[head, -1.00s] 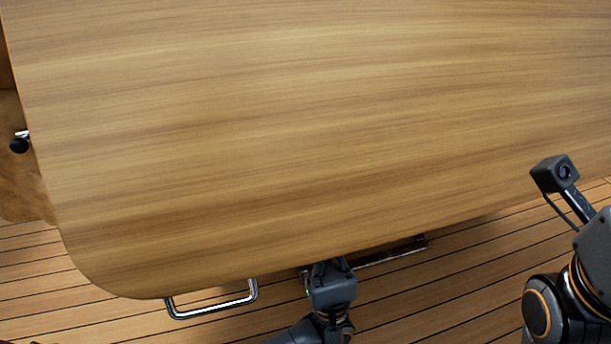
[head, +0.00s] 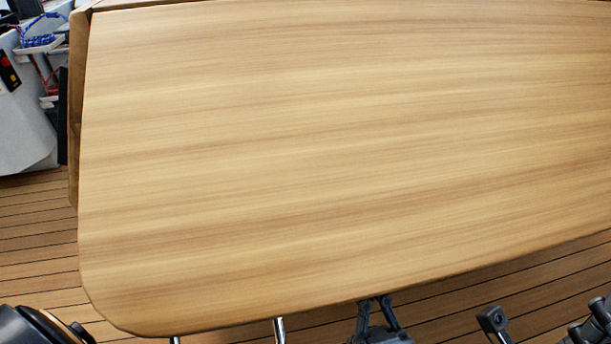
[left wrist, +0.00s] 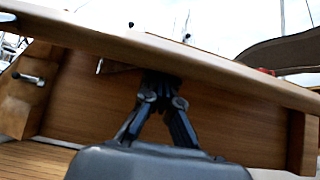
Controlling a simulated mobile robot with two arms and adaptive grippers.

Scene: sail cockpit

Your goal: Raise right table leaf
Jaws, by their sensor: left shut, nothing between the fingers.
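The wooden table leaf (head: 330,170) fills most of the head view, its rounded corner at lower left. My left gripper (head: 374,302) is at the leaf's front edge, its fingertips hidden under it. In the left wrist view the shut, empty fingers (left wrist: 163,84) reach up to the underside of the leaf (left wrist: 215,72), which appears raised and slants across the picture. I cannot tell whether they touch it. The wooden table body (left wrist: 225,125) stands behind them. Part of my right arm shows at lower right in the head view; its gripper is out of view.
Two chrome bars (head: 280,330) show below the leaf's front edge. A metal latch (left wrist: 28,78) sits on the table's side. A white fitting with coiled ropes (head: 38,42) stands at upper left.

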